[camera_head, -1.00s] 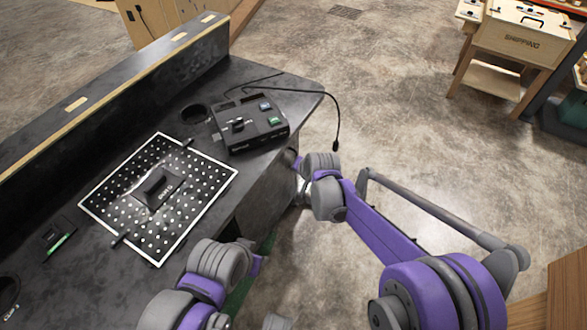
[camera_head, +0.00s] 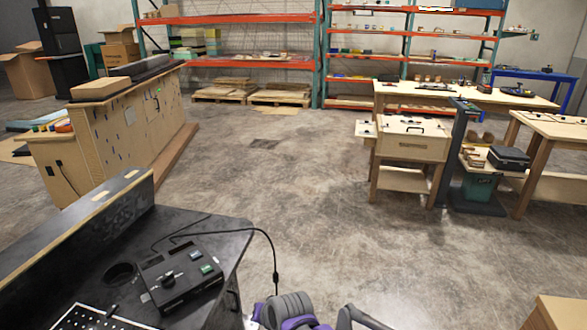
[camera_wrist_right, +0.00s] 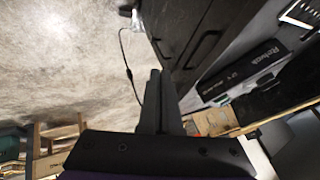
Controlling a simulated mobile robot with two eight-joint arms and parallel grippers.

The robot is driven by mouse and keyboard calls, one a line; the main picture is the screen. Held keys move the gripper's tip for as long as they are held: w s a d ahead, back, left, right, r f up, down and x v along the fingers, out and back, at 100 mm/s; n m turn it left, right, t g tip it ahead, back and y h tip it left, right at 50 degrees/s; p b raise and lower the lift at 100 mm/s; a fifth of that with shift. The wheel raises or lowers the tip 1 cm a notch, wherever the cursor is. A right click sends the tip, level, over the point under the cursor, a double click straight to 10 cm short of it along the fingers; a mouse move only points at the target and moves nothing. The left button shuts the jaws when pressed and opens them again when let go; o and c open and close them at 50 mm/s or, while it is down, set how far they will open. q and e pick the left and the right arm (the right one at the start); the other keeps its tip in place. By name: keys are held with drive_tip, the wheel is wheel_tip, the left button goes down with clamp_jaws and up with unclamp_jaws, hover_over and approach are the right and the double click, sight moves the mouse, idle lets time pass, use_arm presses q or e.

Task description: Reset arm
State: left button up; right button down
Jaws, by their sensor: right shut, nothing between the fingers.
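My right gripper (camera_wrist_right: 155,80) shows in the right wrist view. Its dark fingers are together with nothing between them, over the floor beside the dark cabinet (camera_wrist_right: 190,35). In the head view only part of my purple and grey right arm shows at the bottom edge, and its gripper is out of frame. My left gripper is not in view. The black console box (camera_head: 178,280), with a knob and coloured buttons, sits on the dark workbench (camera_head: 232,245) at the lower left, apart from my arm.
A black cable (camera_head: 274,265) hangs from the box past the bench edge. A perforated panel (camera_head: 85,318) is partly cut off. A wooden cart (camera_head: 408,150) stands to the right, with orange shelving (camera_head: 230,20) behind. The concrete floor between is clear.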

drive_tip(key=s+d+f+n+h, duration=0.15)
drive_tip(key=s+d+h, duration=0.25)
drive_tip(key=s+d, duration=2.3)
use_arm(q)
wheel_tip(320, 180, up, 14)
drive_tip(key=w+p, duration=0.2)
drive_tip(key=p, duration=1)
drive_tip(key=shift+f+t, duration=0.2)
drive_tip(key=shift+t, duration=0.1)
use_arm(e)
drive_tip(key=w+r, duration=0.3)
drive_tip(key=r, duration=1)
drive_tip(key=shift+w+d+r, duration=0.2)
drive_tip(key=shift+w+r, duration=0.1)
drive_tip(key=shift+w, duration=0.05)
drive_tip(key=shift+m, duration=0.25)
